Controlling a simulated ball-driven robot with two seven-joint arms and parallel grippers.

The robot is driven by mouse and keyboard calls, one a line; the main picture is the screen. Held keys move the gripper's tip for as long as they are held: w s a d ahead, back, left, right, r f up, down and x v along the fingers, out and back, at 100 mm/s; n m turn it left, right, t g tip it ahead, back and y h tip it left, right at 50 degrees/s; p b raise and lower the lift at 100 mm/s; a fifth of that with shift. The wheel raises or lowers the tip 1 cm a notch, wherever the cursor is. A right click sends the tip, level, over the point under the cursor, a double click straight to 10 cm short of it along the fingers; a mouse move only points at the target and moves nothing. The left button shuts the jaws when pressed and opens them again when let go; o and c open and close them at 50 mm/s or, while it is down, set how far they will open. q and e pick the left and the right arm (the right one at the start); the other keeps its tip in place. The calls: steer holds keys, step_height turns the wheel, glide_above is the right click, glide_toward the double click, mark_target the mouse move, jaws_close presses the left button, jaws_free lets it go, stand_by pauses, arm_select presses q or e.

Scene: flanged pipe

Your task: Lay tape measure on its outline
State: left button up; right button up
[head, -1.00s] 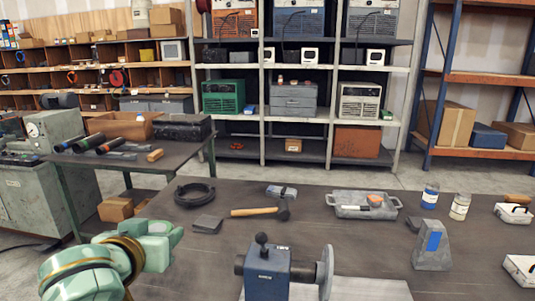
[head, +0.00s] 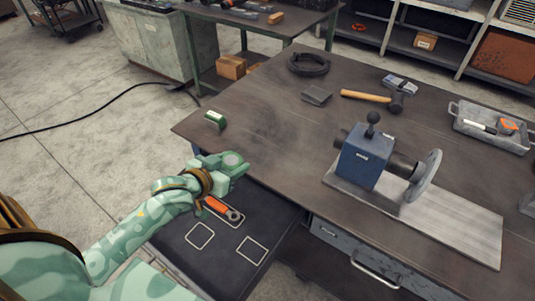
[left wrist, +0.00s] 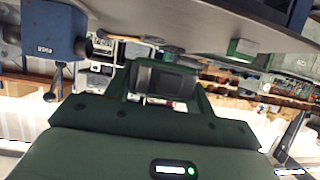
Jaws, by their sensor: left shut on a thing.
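My left gripper (head: 232,164) is over the near edge of the workbench, above the dark foam tray. It is shut on a dark grey boxy thing (left wrist: 165,80), seen between the fingers in the left wrist view. It looks like the tape measure, but its label side is not visible. The dark tray (head: 215,262) bears two pale square outlines, left (head: 200,235) and right (head: 252,250), both empty. An orange-handled tool (head: 222,208) lies on the tray, below the gripper in the picture. My right gripper is not in view.
A blue vise-like block with a flanged pipe (head: 365,155) stands right of the gripper on a pale plate (head: 455,222). A green object (head: 215,119) sits at the bench corner. A hammer (head: 370,97), cable coil (head: 308,64) and metal tray (head: 470,126) lie farther back.

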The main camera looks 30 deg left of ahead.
arm_select(q)
steer(key=w+r, duration=0.1)
steer(key=w+d+r+m+h, duration=0.1)
steer(key=r, duration=0.1)
steer(key=shift+w, duration=0.2)
steer(key=shift+o, duration=0.2)
steer(key=shift+d+r+h, duration=0.15)
steer(key=shift+r+h, duration=0.05)
steer(key=shift+h, duration=0.1)
steer(key=a+f+b+x, duration=0.15)
steer(key=b+x, duration=0.25)
steer(key=x, duration=0.6)
steer(key=b, duration=0.3)
glide_above(266, 155)
steer(key=f, duration=0.4)
steer(key=shift+s+f, duration=0.1)
steer(key=shift+s, duration=0.1)
steer(key=f, duration=0.1)
steer(key=f+b, duration=0.1)
steer(key=f, duration=0.1)
steer(key=shift+w+f, duration=0.2)
steer(key=shift+w, duration=0.15)
steer(key=shift+r, duration=0.1)
